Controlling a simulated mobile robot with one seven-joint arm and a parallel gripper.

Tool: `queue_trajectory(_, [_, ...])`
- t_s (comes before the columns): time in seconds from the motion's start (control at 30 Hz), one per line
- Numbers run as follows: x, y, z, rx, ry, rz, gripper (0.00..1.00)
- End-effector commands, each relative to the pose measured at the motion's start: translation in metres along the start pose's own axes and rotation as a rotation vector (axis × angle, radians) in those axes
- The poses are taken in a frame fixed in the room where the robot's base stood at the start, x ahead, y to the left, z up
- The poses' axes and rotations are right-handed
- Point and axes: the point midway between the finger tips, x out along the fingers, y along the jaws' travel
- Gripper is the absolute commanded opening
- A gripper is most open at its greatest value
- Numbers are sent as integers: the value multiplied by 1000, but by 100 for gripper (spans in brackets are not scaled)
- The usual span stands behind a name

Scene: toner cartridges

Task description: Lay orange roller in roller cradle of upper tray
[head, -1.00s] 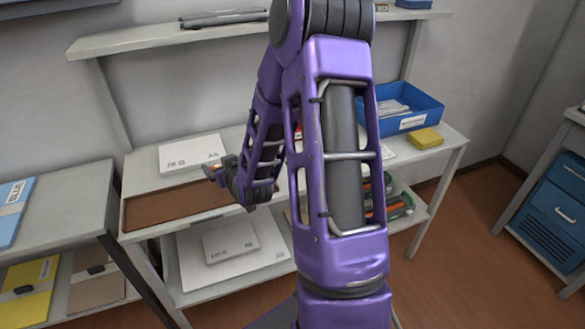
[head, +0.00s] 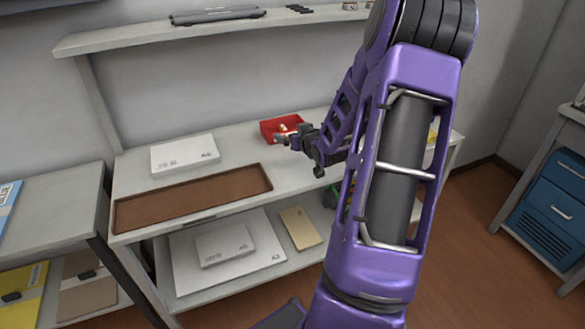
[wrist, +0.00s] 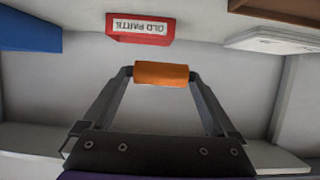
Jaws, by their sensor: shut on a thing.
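The orange roller (wrist: 161,73) lies crosswise between my two fingertips in the wrist view. My gripper (wrist: 161,75) is shut on its two ends. In the head view my gripper (head: 282,138) is above the worktop, just in front of the red box, as seen there; the roller is too small there to tell clearly. The upper tray and its roller cradle cannot be made out.
The red box (head: 268,131), labelled OLD PARTS in the wrist view, stands at the back of the worktop. A brown flat tray (head: 195,197) and white paper pack (head: 184,153) are to its left. A blue bin (wrist: 30,32) shows in the wrist view. The lower shelf holds paper packs (head: 223,246).

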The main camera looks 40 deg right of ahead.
Motion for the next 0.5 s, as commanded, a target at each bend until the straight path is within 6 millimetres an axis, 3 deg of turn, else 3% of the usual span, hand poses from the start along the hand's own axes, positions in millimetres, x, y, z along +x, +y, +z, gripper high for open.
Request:
queue_trajectory(0.2, [14,0,35,3,-3,-1,39])
queue_trajectory(0.5, [25,-1,61,3,-3,-1,39])
